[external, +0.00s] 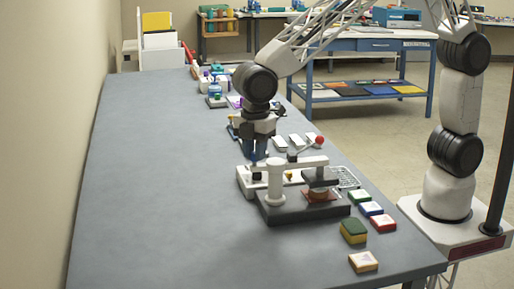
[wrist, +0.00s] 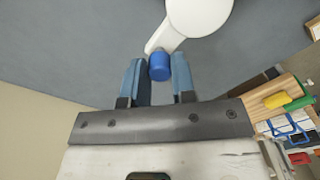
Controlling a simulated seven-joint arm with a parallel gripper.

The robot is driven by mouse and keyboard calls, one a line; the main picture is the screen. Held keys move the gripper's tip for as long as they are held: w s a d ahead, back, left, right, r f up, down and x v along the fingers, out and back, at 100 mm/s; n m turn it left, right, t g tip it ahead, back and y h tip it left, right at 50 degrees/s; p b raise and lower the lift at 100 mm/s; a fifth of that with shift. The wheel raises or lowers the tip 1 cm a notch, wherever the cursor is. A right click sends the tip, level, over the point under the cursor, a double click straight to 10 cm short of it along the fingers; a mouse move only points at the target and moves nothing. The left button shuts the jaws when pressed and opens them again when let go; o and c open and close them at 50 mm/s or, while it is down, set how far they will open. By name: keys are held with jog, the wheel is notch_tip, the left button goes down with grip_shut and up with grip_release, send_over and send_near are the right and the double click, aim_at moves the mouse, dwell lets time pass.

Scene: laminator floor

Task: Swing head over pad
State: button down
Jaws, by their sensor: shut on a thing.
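The press (external: 290,210) stands on the grey bench on a dark base, with a white post (external: 275,185) and a white swing arm (external: 300,163). Its dark head (external: 319,176) is at the arm's right end. The red pad (external: 321,196) shows just below the head; exact alignment is hard to tell. In the wrist view, my gripper (wrist: 160,78) is shut on a blue knob (wrist: 160,66), at the end of a short white lever (wrist: 165,38) from the round white post top (wrist: 198,12).
A red-ball lever (external: 319,140) stands behind the press. Small coloured blocks (external: 371,209) and a green-yellow sponge (external: 353,231) lie to its right, near the bench edge. More items stand farther back (external: 215,92). The bench's left side is clear.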

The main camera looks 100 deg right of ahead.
jog(key=shift+r, duration=0.1)
jog(key=c, duration=0.9)
grip_release()
jog(key=shift+c, duration=0.2)
jog(key=shift+r, duration=3.85)
